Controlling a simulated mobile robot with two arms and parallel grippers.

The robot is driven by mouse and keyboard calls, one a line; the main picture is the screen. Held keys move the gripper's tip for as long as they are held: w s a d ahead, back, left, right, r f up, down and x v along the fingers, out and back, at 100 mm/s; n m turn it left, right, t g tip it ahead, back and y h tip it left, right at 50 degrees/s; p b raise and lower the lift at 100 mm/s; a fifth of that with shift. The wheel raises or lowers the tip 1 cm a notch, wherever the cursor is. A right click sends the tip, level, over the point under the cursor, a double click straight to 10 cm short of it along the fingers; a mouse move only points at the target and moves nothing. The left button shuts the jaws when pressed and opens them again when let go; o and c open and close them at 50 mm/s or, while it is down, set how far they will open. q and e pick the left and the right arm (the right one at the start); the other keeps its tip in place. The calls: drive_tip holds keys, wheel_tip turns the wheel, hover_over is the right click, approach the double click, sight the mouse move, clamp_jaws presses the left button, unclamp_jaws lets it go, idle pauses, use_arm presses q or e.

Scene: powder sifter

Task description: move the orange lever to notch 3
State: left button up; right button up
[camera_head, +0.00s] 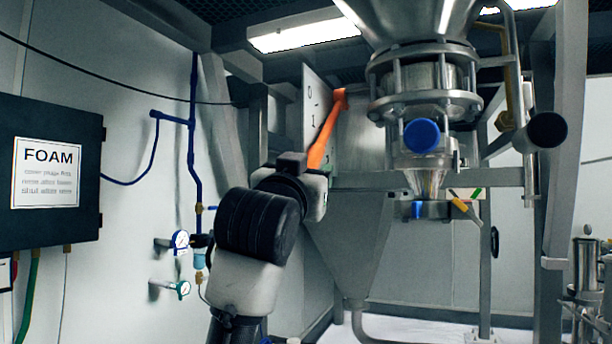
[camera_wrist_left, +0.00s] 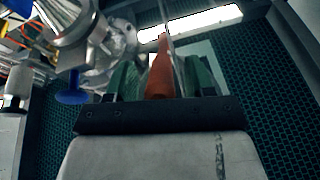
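The orange lever (camera_head: 327,133) hangs from a pivot beside the funnel machine and slants down to the left. A pale upright plate (camera_head: 312,88) beside it has dark marks, with a 0 near the top; the lower marks are too small or covered to read surely. My left gripper (camera_head: 312,172) is at the lever's lower end, its fingers mostly hidden in the head view. In the left wrist view, the lever (camera_wrist_left: 160,72) stands between the two green fingers of my left gripper (camera_wrist_left: 160,80). The fingers look apart, with narrow gaps beside the lever. My right gripper is not in view.
The metal funnel machine with a blue knob (camera_head: 421,135) and a black round end (camera_head: 547,131) stands right of the lever. A FOAM box (camera_head: 47,172), blue pipes and gauges (camera_head: 180,240) are on the left wall. A grey post (camera_head: 565,130) rises at right.

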use_arm(q)
drive_tip(key=shift+s+a+f+b, duration=0.1)
drive_tip(key=shift+s+f+b, duration=0.15)
drive_tip(key=shift+s+b, duration=0.15)
drive_tip(key=b+v, duration=0.4)
drive_tip(key=v, duration=0.6)
drive_tip(key=shift+b, duration=0.4)
drive_tip(key=shift+r, duration=0.1)
